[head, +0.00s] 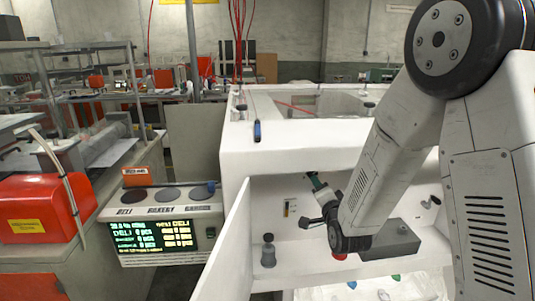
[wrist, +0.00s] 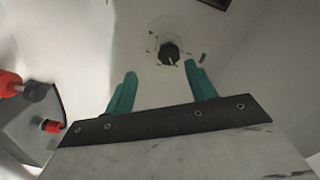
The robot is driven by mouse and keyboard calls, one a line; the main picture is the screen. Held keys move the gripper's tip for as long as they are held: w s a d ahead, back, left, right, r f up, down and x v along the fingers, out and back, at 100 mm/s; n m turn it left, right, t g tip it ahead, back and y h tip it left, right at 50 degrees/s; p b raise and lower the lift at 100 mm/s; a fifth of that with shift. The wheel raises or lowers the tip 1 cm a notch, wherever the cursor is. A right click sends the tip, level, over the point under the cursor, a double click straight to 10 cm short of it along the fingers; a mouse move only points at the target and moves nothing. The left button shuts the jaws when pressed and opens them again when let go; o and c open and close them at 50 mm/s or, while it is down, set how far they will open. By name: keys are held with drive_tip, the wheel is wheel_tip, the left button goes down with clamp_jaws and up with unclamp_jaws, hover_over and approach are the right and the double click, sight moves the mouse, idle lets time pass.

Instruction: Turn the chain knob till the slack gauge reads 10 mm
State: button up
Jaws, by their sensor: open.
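My gripper (wrist: 160,69) has two teal fingers, spread apart with nothing between them. A dark round knob (wrist: 170,53) with a pale line on its face stands on the white wall, just beyond the fingertips. Small marks ring it. I take it for the chain knob, and no touch shows. In the head view my gripper (head: 316,182) is inside the white cabinet, close to its back wall, and the knob cannot be made out there. A small pale plate with dark and yellow marks (head: 290,207), perhaps the slack gauge, is left of my gripper. Its reading is too small to tell.
A grey box (head: 396,241) sits on the cabinet shelf, below and right of my gripper. A grey knobbed post (head: 268,250) stands at the left. The white door (head: 226,245) is open on the left. A lit display panel (head: 155,235) is outside.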

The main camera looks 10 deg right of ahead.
drive_tip(key=s+f+n+g, duration=0.35)
drive_tip(key=f+g, duration=0.25)
drive_tip(key=f, duration=0.2)
drive_tip(key=s+n+g, duration=0.3)
drive_tip(key=s+g, duration=0.2)
drive_tip(key=s, duration=0.3)
drive_tip(key=s+d+r+n+g, duration=0.1)
drive_tip(key=s+r, duration=0.5)
drive_tip(key=s, duration=0.3)
drive_tip(key=s+r+n+g, duration=0.2)
drive_tip(key=s+r, duration=0.4)
drive_tip(key=s, duration=0.4)
drive_tip(key=s+d+r+n+g, duration=0.1)
drive_tip(key=s+r+n+g, duration=0.1)
drive_tip(key=s+r, duration=0.5)
drive_tip(key=shift+s+d, duration=0.35)
drive_tip(key=shift+s, duration=0.8)
drive_tip(key=shift+n, duration=0.25)
